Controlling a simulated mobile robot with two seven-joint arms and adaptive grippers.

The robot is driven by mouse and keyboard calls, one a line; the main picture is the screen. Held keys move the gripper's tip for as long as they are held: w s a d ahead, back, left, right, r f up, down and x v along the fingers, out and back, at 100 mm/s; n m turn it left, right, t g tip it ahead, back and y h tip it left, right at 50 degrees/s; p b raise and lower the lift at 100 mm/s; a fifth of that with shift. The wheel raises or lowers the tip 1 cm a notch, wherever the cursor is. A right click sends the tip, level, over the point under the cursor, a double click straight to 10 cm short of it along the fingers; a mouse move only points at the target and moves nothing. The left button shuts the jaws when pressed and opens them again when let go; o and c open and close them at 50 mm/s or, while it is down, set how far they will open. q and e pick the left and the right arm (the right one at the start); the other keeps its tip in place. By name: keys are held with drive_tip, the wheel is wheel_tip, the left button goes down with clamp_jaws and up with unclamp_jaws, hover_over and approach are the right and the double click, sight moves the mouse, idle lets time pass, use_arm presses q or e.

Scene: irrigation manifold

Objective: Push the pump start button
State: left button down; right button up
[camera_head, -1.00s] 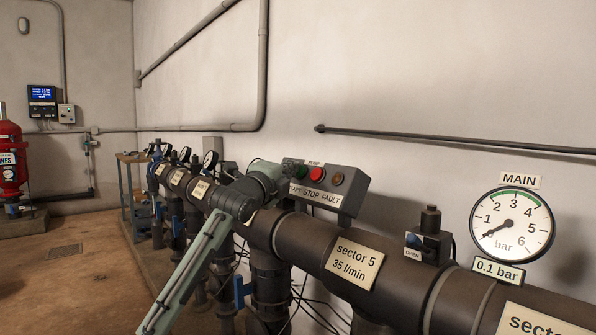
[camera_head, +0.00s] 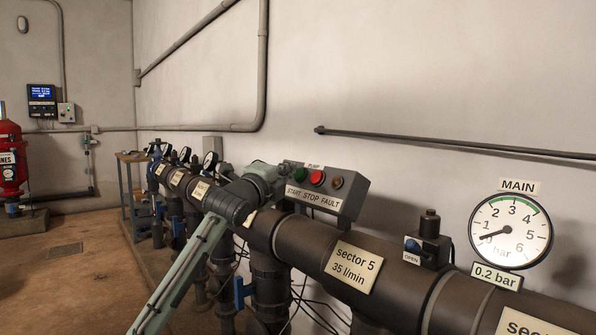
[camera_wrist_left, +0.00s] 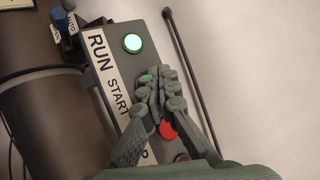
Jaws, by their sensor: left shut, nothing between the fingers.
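The control box (camera_head: 352,207) is a grey sloped box on the wall side of the pipe, with a START STOP FAULT label. A green button (camera_head: 299,173), a red button (camera_head: 317,177) and a dark fault lamp (camera_head: 337,182) show on its face. In the left wrist view, the RUN lamp (camera_wrist_left: 132,43) glows green. The green start button (camera_wrist_left: 146,78) is partly hidden by my left gripper (camera_wrist_left: 156,76). Its shut, empty fingertips are right beside that button; I cannot tell whether they touch. The red stop button (camera_wrist_left: 168,129) shows between the fingers. My right gripper is out of view.
The thick dark manifold pipe (camera_head: 310,243) runs below the box. A main gauge (camera_head: 512,230) reads low, over a 0.2 bar display (camera_head: 496,277). A valve unit (camera_head: 429,240) marked OPEN stands on the pipe. A grey wall conduit (camera_head: 450,144) runs behind.

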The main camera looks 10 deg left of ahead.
use_arm(q)
drive_tip(key=shift+s+a, duration=0.1)
drive_tip(key=shift+s, duration=0.05)
drive_tip(key=s+a+r+p, duration=0.2)
drive_tip(key=s+p, duration=0.1)
drive_tip(key=shift+s+a+r, duration=0.2)
drive_tip(key=shift+a+r, duration=0.15)
idle(0.4)
idle(0.5)
